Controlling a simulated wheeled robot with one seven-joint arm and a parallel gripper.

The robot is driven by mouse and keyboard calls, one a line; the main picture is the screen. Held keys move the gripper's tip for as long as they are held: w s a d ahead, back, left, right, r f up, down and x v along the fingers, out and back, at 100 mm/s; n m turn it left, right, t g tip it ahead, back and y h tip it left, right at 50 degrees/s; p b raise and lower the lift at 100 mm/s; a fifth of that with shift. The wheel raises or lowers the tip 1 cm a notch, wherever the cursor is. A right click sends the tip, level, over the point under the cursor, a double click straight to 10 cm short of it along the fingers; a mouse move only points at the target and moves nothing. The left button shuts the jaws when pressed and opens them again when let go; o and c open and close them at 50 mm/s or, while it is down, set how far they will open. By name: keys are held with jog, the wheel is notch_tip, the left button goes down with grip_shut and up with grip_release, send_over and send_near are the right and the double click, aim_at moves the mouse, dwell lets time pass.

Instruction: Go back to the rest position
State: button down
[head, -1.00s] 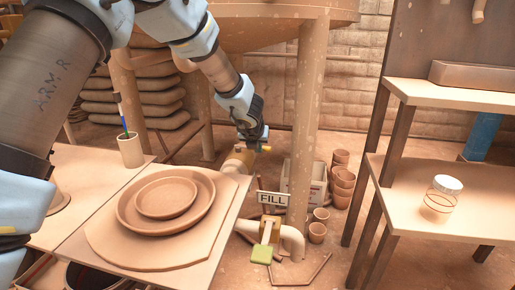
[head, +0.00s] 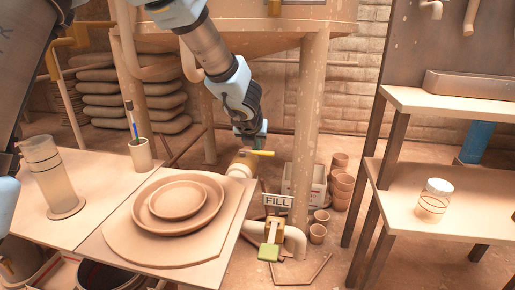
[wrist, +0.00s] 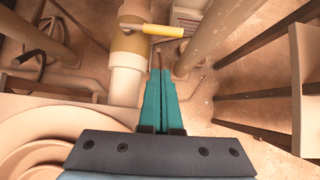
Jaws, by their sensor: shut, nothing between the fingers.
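My gripper (head: 258,135) is in the upper middle of the head view, pointing down over the pipework under the big tank. In the wrist view its teal fingers (wrist: 163,100) are together with nothing between them. A yellow-handled valve (head: 258,152) on a wide pipe is just below the fingers in the head view. In the wrist view the yellow handle (wrist: 163,30) lies beyond the fingertips, crosswise on the pipe. I cannot tell for certain whether the fingers touch it; a gap shows in the wrist view.
A table with stacked clay plates (head: 178,200), a pen cup (head: 141,155) and a clear cylinder (head: 48,172) is at left. A tank leg (head: 308,130) stands right of my gripper. Shelves with a jar (head: 434,199) are at right.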

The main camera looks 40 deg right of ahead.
jog(key=shift+s+a+r, duration=0.3)
jog(key=shift+a+r, duration=0.1)
jog(key=shift+r, duration=0.15)
